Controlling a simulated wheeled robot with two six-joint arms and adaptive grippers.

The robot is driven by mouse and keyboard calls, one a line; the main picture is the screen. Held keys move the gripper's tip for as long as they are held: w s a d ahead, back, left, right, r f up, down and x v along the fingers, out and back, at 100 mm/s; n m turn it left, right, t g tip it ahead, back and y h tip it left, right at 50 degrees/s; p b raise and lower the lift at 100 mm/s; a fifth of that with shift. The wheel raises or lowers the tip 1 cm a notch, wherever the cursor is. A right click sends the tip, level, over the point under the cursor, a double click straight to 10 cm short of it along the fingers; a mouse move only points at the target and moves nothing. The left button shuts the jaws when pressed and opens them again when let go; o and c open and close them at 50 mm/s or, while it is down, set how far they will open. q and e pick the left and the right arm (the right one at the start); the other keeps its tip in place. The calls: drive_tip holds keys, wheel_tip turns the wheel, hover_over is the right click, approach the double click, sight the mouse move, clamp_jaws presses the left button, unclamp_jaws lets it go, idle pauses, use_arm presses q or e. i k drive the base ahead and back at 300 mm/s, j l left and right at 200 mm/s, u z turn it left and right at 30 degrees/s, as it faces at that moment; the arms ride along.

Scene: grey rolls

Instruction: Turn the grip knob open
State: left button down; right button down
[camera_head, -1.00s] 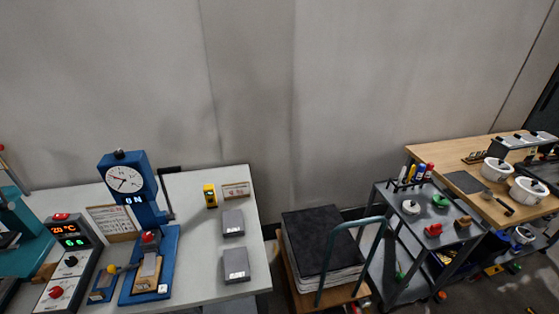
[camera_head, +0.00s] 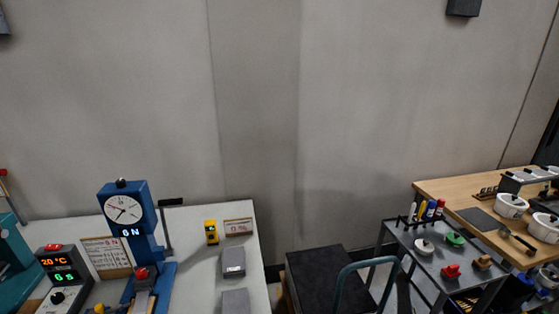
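A blue test stand (camera_head: 133,230) with a round white dial (camera_head: 122,209) and a small display reading in N stands on the white table at the left. A red knob (camera_head: 142,272) sits low on the front of the stand, and may be the grip knob; no label shows which knob that is. The stand's base is cut off by the bottom edge. A black lever (camera_head: 168,203) sticks out on the stand's right side. Neither of my grippers is in view.
A control box (camera_head: 58,279) with red and green digits stands left of the stand. A yellow device (camera_head: 211,232) and grey blocks (camera_head: 233,263) lie to its right. A black-topped cart (camera_head: 314,275), a grey trolley (camera_head: 410,240) and a wooden bench (camera_head: 445,188) are farther right.

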sight(141, 274)
drive_tip(key=u, duration=1.25)
